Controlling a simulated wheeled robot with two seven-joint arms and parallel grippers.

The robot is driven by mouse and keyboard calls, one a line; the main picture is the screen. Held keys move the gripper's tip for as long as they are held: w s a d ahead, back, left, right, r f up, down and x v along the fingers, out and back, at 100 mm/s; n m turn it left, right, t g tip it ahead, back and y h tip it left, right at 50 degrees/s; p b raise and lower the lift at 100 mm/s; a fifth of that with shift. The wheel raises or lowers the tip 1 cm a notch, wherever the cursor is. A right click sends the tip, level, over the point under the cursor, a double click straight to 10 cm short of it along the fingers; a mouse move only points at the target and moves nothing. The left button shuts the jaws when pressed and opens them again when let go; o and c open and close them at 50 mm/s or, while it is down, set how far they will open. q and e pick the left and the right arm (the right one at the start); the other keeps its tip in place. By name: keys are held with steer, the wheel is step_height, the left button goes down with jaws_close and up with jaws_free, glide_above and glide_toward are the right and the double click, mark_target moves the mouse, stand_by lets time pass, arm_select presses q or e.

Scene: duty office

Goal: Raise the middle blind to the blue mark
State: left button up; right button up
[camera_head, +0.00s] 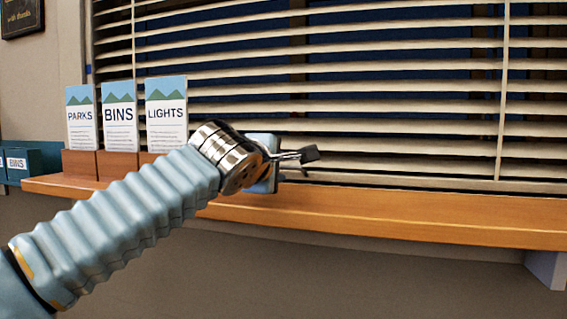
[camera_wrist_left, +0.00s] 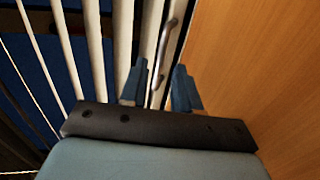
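The cream slatted blind (camera_head: 400,107) hangs low in the head view, its bottom rail (camera_head: 430,183) just above the wooden sill. A small blue mark (camera_head: 88,69) shows on the window frame at the blind's left. My left gripper (camera_head: 312,153) is in front of the lowest slats, near the sill; its fingers are seen edge-on there. In the left wrist view the two fingers (camera_wrist_left: 161,70) are apart. A grey curved handle (camera_wrist_left: 169,38) on the blind's lower edge lies ahead of and between them; I cannot tell whether they touch it. My right gripper is out of view.
Three leaflet holders marked PARKS (camera_head: 80,117), BINS (camera_head: 118,115) and LIGHTS (camera_head: 166,112) stand on the sill left of my gripper, partly behind my left arm. The wooden sill (camera_head: 430,213) is clear to the right. A teal box (camera_head: 40,160) sits at far left.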

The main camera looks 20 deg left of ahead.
mark_target(283, 167)
arm_select(q)
steer(key=shift+p+x, duration=0.4)
steer(key=shift+x, duration=1.95)
steer(key=shift+c, duration=0.4)
jaws_close()
